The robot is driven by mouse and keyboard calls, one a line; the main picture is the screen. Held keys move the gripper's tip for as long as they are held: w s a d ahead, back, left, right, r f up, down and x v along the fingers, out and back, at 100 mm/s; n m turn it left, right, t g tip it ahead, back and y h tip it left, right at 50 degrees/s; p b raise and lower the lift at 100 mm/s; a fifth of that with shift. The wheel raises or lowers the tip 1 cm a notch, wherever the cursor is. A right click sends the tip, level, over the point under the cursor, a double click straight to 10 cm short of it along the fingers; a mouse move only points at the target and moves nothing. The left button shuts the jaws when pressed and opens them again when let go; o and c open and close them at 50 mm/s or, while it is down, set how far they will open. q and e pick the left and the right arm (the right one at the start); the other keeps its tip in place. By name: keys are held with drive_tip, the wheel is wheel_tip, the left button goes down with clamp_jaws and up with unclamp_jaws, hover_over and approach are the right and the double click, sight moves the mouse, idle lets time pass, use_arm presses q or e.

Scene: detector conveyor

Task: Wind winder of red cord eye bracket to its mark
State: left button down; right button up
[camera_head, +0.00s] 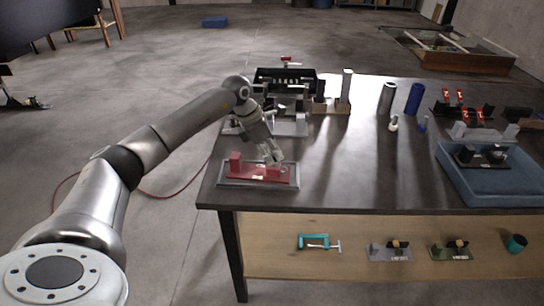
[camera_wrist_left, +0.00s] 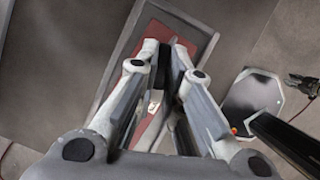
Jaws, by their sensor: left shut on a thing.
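The red cord eye bracket (camera_head: 256,174) sits in a grey tray (camera_head: 250,185) at the table's front left corner, with a raised red block at its left end. My left gripper (camera_head: 275,162) reaches down onto the right part of the bracket. In the left wrist view, the red bracket (camera_wrist_left: 126,72) lies below the fingers. The left gripper (camera_wrist_left: 172,52) is shut on a dark part between its fingertips, which appears to be the winder. The fingers cover most of it, and I cannot make out the mark. My right gripper is not in view.
Behind the bracket stands a grey fixture (camera_head: 290,128) near my forearm. A blue tray (camera_head: 490,190) with a dark bracket is at the right. Grey and blue cylinders (camera_head: 414,99) stand farther back. The middle of the dark table (camera_head: 350,165) is clear.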

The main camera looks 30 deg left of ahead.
use_arm(q)
drive_tip(key=shift+w+m+g+h+b, duration=0.1)
drive_tip(key=shift+m+g+h+b, duration=0.45)
drive_tip(key=shift+m, duration=1.35)
drive_tip(key=c, duration=1.5)
unclamp_jaws()
drive_tip(key=shift+c, duration=0.2)
drive_tip(key=v, duration=1.2)
drive_tip(key=shift+w+d+r, duration=0.1)
drive_tip(key=shift+w+d, duration=0.05)
